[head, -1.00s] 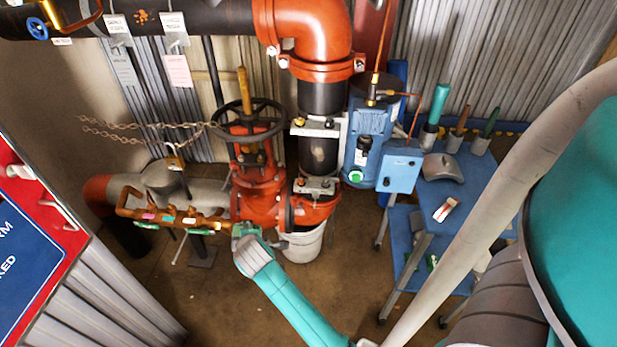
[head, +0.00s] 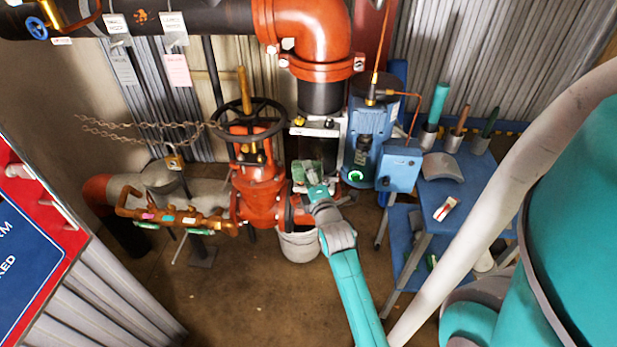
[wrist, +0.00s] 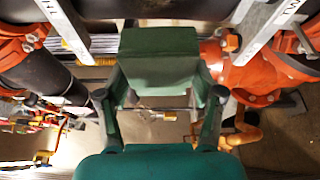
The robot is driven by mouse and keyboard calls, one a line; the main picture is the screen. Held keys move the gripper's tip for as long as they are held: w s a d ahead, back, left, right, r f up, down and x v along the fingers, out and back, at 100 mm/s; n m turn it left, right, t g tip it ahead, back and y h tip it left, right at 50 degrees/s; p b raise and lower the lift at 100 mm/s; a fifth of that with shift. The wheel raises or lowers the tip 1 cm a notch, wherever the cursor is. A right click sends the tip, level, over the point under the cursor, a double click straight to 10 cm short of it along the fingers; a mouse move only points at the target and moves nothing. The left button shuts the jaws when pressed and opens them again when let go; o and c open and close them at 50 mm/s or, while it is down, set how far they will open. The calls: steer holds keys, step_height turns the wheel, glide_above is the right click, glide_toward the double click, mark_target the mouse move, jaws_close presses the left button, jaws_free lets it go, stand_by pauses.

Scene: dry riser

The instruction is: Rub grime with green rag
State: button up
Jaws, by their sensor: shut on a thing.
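The green rag (head: 305,172) is a folded, block-like pad in front of the lower black pipe section beside the red valve. My gripper (head: 317,190) is shut on it; in the wrist view the rag (wrist: 160,45) sits between both fingers of my gripper (wrist: 160,95). The rag and gripper cover part of that pipe (head: 319,148). I cannot tell whether the rag touches it. No grime shows clearly there. An orange-brown splotch (head: 141,17) marks the upper black pipe at the top left; I cannot tell if it is grime.
The red valve (head: 258,185) with its black handwheel stands just left of my gripper. A white bucket (head: 300,244) is below. A blue pump (head: 370,140) and a blue cart (head: 455,185) with tools stand to the right. Open floor lies in front.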

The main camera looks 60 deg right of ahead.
mark_target(321, 152)
steer(key=shift+w+d, duration=0.35)
steer(key=shift+d, duration=0.55)
steer(key=shift+w+d, duration=0.4)
steer(key=shift+d, duration=0.55)
steer(key=shift+w+d, duration=0.35)
steer(key=shift+d, duration=0.55)
steer(key=shift+w+d, duration=0.2)
steer(key=shift+d, duration=0.25)
steer(key=shift+w+d, duration=0.2)
steer(key=shift+d, duration=0.25)
steer(key=shift+s+d, duration=0.25)
steer(key=shift+s, duration=0.4)
steer(key=shift+s+d, duration=0.2)
steer(key=shift+s, duration=0.4)
steer(key=shift+s+d, duration=0.25)
steer(key=shift+s, duration=0.4)
steer(key=shift+d, duration=0.1)
steer(key=shift+w+a, duration=0.2)
steer(key=shift+w, duration=0.45)
steer(key=shift+w+a, duration=0.25)
steer(key=shift+w, duration=0.45)
steer(key=shift+w+a, duration=0.2)
steer(key=shift+w, duration=0.45)
steer(key=shift+c, duration=0.9)
steer(key=shift+s+d, duration=0.3)
steer(key=shift+s, duration=0.7)
steer(key=shift+s+d, duration=0.3)
steer(key=shift+s, duration=0.65)
steer(key=shift+d, duration=0.1)
